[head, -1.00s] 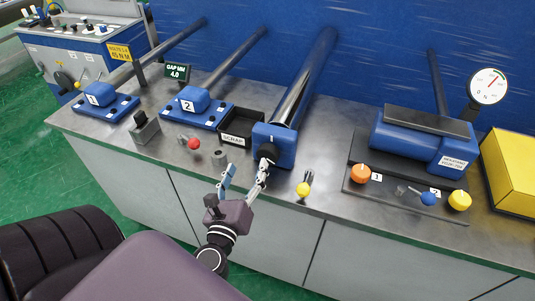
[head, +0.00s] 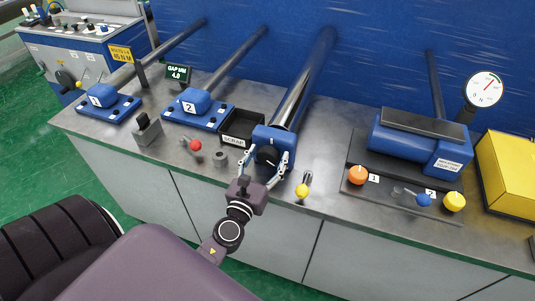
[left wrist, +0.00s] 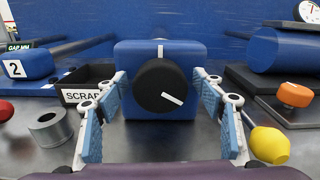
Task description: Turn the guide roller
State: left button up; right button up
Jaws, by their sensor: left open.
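The guide roller is a long shiny metal cylinder (head: 304,85) running back from a blue end block (head: 287,134) to the blue wall. A round black knob with a white pointer line (head: 267,156) sits on the block's front face. It also shows in the left wrist view (left wrist: 162,88), its pointer aimed to the lower right, while a white mark on the block stands above it. My left gripper (head: 264,164) is open, with one blue-padded finger on each side of the knob. In the left wrist view (left wrist: 160,118) gaps show between the fingers and the knob. My right gripper is not in view.
A black SCRAP bin (head: 236,141) stands left of the block. A red-knobbed lever (head: 195,145) and a grey ring (head: 220,158) are further left. A yellow-knobbed lever (head: 302,190) stands close on the right. A blue unit with a gauge (head: 484,89) is farther right.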

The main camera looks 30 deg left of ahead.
pick_arm(q)
jog(key=c, duration=1.2)
jog(key=shift+o, duration=0.2)
